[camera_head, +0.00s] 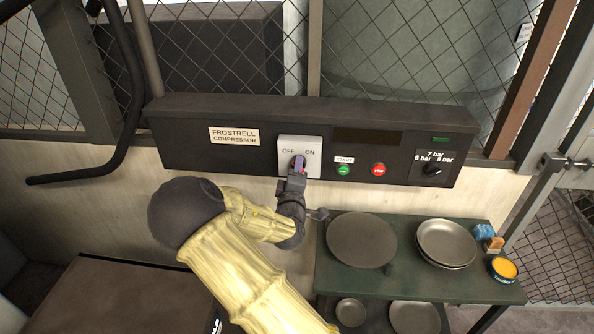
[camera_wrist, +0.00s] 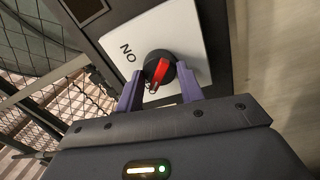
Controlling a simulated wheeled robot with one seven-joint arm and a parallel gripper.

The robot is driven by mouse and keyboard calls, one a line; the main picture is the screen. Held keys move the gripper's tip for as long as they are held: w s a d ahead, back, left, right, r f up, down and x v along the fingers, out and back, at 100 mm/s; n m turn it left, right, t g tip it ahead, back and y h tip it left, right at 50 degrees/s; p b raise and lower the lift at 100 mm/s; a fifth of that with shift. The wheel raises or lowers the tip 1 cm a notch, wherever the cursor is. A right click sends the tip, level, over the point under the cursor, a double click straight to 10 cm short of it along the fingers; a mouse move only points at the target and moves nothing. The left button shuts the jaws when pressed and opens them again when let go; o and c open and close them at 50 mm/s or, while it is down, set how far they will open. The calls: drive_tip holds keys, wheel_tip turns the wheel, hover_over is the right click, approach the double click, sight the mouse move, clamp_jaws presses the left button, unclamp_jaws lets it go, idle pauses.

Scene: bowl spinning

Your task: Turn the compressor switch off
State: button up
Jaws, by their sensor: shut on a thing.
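The compressor switch is a black rotary knob with a red grip (camera_wrist: 159,70) on a white plate (camera_head: 313,146) marked OFF at left and ON at right. The plate sits on the dark panel labelled FROSTRELL COMPRESSOR (camera_head: 234,136). My gripper (camera_head: 297,168) is at the knob from below and partly hides it in the head view. In the wrist view, the purple fingers of my gripper (camera_wrist: 160,85) stand on either side of the knob, shut on it. The ON label shows there, but OFF is hidden. I cannot tell exactly which mark the knob points to.
Right of the switch are a green button (camera_head: 343,170), a red button (camera_head: 378,169) and a pressure dial (camera_head: 432,170). Below right, a green table (camera_head: 400,287) holds a dark disc (camera_head: 361,240), metal bowls (camera_head: 446,243) and a yellow-topped tin (camera_head: 504,269). Wire mesh is behind the panel.

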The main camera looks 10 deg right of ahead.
idle(0.3)
drive_tip(key=o, duration=1)
drive_tip(key=shift+s+a, duration=0.1)
drive_tip(key=p+v, duration=0.8)
drive_tip(key=v, duration=0.9)
drive_tip(key=shift+s+f+p, duration=0.1)
drive_tip(key=shift+f+p, duration=0.05)
drive_tip(key=shift+p, duration=0.2)
